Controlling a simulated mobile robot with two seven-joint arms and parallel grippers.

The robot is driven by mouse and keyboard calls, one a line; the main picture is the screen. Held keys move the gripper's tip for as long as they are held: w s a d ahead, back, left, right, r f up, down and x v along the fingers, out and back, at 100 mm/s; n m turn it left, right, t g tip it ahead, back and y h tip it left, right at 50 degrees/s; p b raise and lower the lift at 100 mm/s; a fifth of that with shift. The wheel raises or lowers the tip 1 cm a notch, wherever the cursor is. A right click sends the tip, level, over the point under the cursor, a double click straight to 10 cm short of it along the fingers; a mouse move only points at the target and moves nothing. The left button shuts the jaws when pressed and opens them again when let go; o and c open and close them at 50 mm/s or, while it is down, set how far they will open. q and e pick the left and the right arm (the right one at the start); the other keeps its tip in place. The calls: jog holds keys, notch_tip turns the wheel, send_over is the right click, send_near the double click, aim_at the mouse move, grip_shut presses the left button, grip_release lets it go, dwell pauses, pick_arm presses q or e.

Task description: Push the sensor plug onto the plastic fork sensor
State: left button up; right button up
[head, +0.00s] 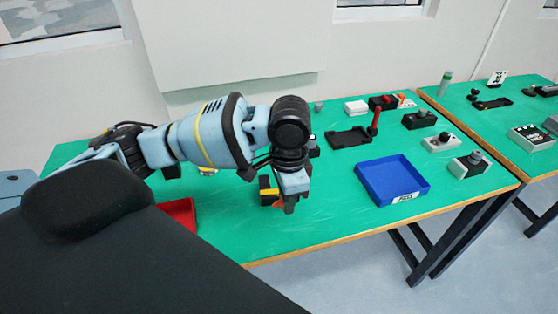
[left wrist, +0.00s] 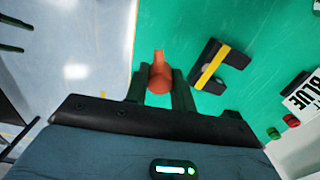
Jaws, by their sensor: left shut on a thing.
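The sensor plug (left wrist: 160,76) is orange with a narrow tip, and my left gripper (left wrist: 160,82) is shut on it in the left wrist view. In the head view a bit of the orange plug (head: 278,205) shows at the fingers of my left gripper (head: 290,206), near the table's front edge. The fork sensor (left wrist: 205,65) is a black U-shaped block with a yellow stripe, just right of the plug and apart from it. In the head view the fork sensor (head: 265,184) is partly hidden behind the gripper. My right gripper is not in view.
A blue tray (head: 373,195) marked PASS stands to the right, and a red tray (head: 180,208) is partly hidden at the left. Several small devices sit at the back and right of the green table (head: 330,220).

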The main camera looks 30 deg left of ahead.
pick_arm(q)
jog(key=w+a+m, duration=0.3)
jog(key=w+m, duration=0.1)
jog(key=m, duration=0.7)
jog(key=w+a+m+p, duration=0.1)
jog(key=w+a+m, duration=0.2)
jog(key=m, duration=0.8)
jog(key=shift+w+a+r+m, duration=0.35)
jog(key=shift+w+a+m, duration=0.05)
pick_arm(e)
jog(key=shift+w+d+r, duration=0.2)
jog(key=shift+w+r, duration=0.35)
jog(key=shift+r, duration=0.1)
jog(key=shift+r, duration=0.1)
pick_arm(q)
jog(key=shift+f+b, duration=0.3)
jog(key=shift+f, duration=2.6)
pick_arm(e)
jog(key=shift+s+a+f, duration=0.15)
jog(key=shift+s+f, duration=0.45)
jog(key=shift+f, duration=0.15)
